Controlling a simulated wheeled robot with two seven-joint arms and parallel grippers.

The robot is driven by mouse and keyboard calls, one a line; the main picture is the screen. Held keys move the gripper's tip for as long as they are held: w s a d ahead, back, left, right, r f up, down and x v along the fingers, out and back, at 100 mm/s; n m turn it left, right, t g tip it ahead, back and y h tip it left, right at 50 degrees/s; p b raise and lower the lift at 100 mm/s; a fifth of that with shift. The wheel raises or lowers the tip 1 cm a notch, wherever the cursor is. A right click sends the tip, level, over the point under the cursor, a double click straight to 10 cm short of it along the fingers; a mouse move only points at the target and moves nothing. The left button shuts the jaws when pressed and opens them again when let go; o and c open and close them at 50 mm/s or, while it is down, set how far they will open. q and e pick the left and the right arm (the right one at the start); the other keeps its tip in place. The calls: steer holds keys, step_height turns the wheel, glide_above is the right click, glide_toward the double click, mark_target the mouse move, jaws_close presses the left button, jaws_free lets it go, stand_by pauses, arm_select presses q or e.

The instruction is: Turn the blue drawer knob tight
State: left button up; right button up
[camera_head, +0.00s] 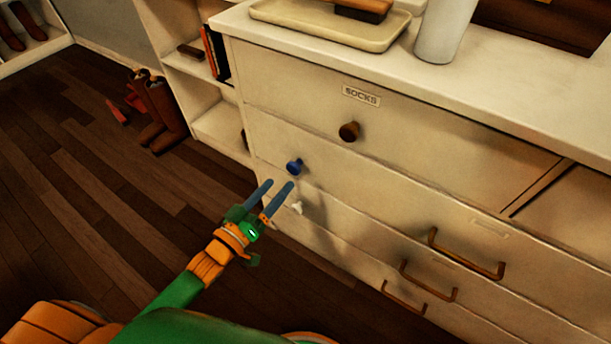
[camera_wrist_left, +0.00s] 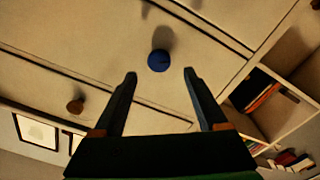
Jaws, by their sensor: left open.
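The blue drawer knob (camera_head: 294,166) sticks out of the second drawer front, below the drawer labelled SOCKS. My left gripper (camera_head: 281,182) is open and empty, its two blue fingers pointing toward the knob from just below it in the head view. In the left wrist view the knob (camera_wrist_left: 158,61) shows as a round blue cap just beyond the gap between the fingertips of my left gripper (camera_wrist_left: 160,73). No finger is seen touching the knob. My right gripper is not in view.
A brown knob (camera_head: 349,131) sits above on the SOCKS drawer. A white knob (camera_head: 296,208) is below the blue one. Bar handles (camera_head: 465,257) project at the right. A tray (camera_head: 325,27) and a white cylinder (camera_head: 445,30) stand on the dresser top. Boots (camera_head: 165,112) stand on the floor.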

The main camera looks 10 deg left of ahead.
mark_target(291, 169)
arm_select(q)
steer(key=b+x, duration=0.1)
steer(key=x, duration=0.5)
steer(key=shift+r, duration=0.15)
jaws_close()
